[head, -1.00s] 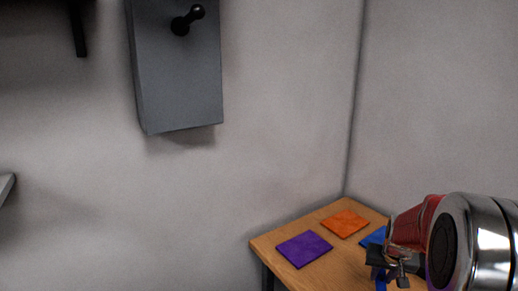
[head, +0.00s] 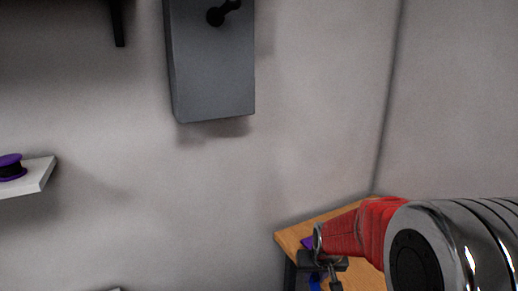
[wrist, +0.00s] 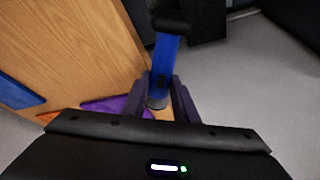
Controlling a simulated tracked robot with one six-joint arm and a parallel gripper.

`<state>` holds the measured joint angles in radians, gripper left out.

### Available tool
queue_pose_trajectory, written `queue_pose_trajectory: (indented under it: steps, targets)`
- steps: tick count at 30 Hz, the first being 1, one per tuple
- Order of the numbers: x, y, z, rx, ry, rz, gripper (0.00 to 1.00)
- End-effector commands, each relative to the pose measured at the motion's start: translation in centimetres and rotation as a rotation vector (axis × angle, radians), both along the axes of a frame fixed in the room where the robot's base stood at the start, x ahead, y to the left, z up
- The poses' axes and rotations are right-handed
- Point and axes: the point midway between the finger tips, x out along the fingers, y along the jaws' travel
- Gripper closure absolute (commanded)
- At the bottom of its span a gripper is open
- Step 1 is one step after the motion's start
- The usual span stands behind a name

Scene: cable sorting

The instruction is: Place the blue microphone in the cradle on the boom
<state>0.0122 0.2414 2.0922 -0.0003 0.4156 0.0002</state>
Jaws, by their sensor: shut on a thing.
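The blue microphone (wrist: 165,62) is held between the two fingers of my gripper (wrist: 161,100) in the wrist view. It has a blue body, a dark upper end and a greyish round lower end. In the head view my gripper (head: 322,264) is over the wooden table's left part, and a small bit of blue (head: 314,282) shows below it. My red and chrome arm covers much of the table there. No boom or cradle can be made out in either view.
The wooden table (head: 290,237) stands in the corner, with a purple mat (wrist: 112,104) and a blue mat (wrist: 16,93) on it. A grey wall box (head: 212,70) with a black lever hangs above. A white shelf (head: 38,174) at left holds a purple spool (head: 10,168).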

Motion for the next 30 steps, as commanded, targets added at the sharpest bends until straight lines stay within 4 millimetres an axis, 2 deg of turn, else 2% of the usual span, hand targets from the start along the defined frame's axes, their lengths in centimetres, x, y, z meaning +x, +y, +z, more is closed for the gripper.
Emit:
queue_pose_trajectory:
  steps: [4,15,20,23,26,30]
  targets:
    - [0.1,0.7,0.1,0.0,-0.001,0.014,1.0]
    - [0.1,0.7,0.1,0.0,-0.002,0.012,1.0]
    - [0.8,0.8,1.0,0.002,-0.003,0.0,1.0]
    - [1.9,0.9,2.6,0.006,-0.001,-0.025,1.0]
    - [3.5,1.0,5.0,0.008,0.0,-0.065,1.0]
    - [5.5,1.0,9.2,0.008,0.001,-0.14,1.0]
